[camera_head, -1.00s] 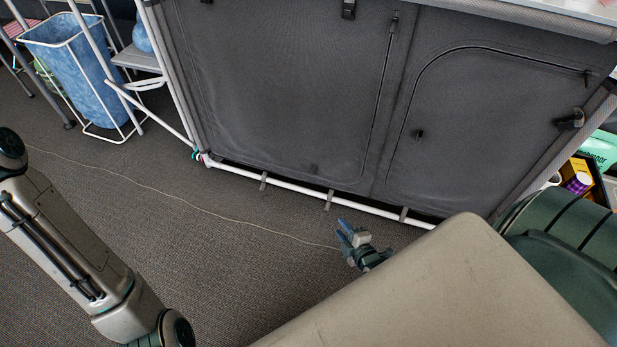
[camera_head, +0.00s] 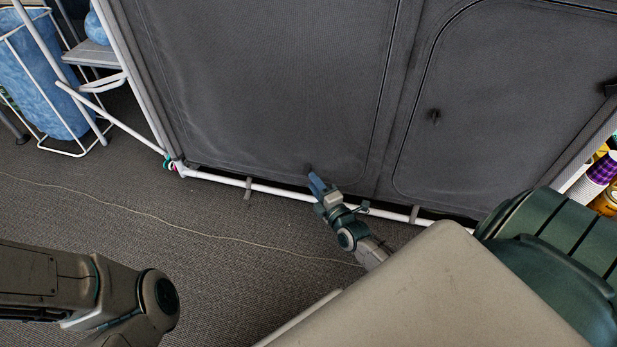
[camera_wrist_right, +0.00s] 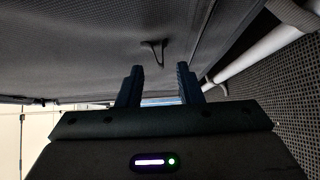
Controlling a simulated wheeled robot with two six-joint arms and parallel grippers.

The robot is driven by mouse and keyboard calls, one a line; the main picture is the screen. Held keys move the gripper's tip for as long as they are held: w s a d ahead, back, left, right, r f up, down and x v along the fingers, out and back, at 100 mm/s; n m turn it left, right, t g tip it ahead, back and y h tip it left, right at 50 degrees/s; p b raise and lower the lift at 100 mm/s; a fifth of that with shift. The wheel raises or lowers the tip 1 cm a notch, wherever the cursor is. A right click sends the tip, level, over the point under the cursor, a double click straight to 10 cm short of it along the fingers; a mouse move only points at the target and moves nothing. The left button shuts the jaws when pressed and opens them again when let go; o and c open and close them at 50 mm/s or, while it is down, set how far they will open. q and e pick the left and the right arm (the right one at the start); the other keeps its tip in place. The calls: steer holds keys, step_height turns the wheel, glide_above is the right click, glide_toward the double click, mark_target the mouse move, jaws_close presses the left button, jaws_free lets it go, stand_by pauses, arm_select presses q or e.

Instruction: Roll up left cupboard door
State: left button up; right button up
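The left cupboard door (camera_head: 260,80) is a dark grey fabric panel, hanging down flat, with a zip line along its right side. A small dark pull tab (camera_head: 308,168) shows near its lower edge; in the right wrist view it is a loop (camera_wrist_right: 153,50) just beyond the fingertips. My right gripper (camera_head: 316,184) is close to the tab, at the door's bottom. In the right wrist view its two fingers (camera_wrist_right: 160,76) stand apart with nothing between them. My left arm is at the lower left of the head view; its gripper is out of view.
The right cupboard door (camera_head: 510,110) hangs closed beside it. A white frame tube (camera_head: 280,190) runs along the cupboard's bottom. A blue bag in a white wire stand (camera_head: 40,75) is at the upper left. A thin cord (camera_head: 130,210) lies on the carpet.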

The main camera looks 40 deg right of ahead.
steer(key=shift+w+d+b, duration=0.15)
steer(key=shift+w+b, duration=0.45)
steer(key=shift+w, duration=1.45)
jaws_close()
